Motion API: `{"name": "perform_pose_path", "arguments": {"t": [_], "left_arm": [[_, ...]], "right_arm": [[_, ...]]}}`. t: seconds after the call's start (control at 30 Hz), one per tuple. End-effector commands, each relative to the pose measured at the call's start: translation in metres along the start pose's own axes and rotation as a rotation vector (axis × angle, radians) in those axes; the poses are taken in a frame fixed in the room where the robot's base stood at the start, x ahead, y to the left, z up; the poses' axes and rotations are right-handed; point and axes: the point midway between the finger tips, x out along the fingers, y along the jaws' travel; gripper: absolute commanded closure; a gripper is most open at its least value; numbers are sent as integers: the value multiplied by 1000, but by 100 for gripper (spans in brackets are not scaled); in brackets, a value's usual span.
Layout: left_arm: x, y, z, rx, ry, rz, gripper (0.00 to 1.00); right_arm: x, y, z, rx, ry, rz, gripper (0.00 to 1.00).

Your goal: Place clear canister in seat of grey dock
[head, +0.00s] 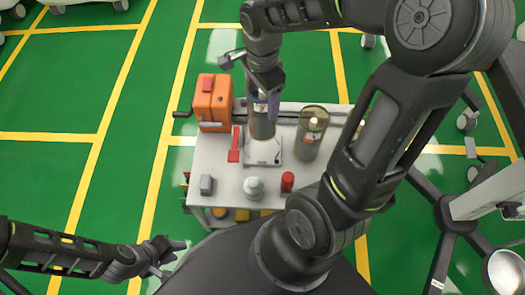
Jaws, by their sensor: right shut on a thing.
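My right gripper (266,88) points down over the cart and is shut on the clear canister (262,127), a greyish see-through cylinder. The gripper hides the canister's top. The canister is upright, and its lower end is over the light grey square dock (263,153). I cannot tell whether it touches the seat or hangs just above it. My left gripper (172,258) is empty and open, low at the left, off the cart's front left corner.
On the white cart (216,165) are an orange box (213,103), a red handle-like piece (234,145), an olive-tinted cylinder (311,135) close right of the dock, a grey block (206,185), a pale knob (253,187) and a red cylinder (287,182). A dark rail runs behind.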

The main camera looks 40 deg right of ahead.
Motion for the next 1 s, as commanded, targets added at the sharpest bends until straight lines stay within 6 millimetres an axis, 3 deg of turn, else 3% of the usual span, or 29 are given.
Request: {"name": "perform_pose_path", "arguments": {"t": [0.33, 0.7, 1.0], "left_arm": [[1, -1, 0, 0, 1, 0, 69], [18, -11, -6, -8, 14, -7, 69], [17, -11, -6, -8, 15, -7, 69]], "right_arm": [[4, 0, 0, -2, 0, 0, 100], [61, 0, 0, -2, 0, 2, 100], [62, -1, 0, -2, 0, -1, 100]]}}
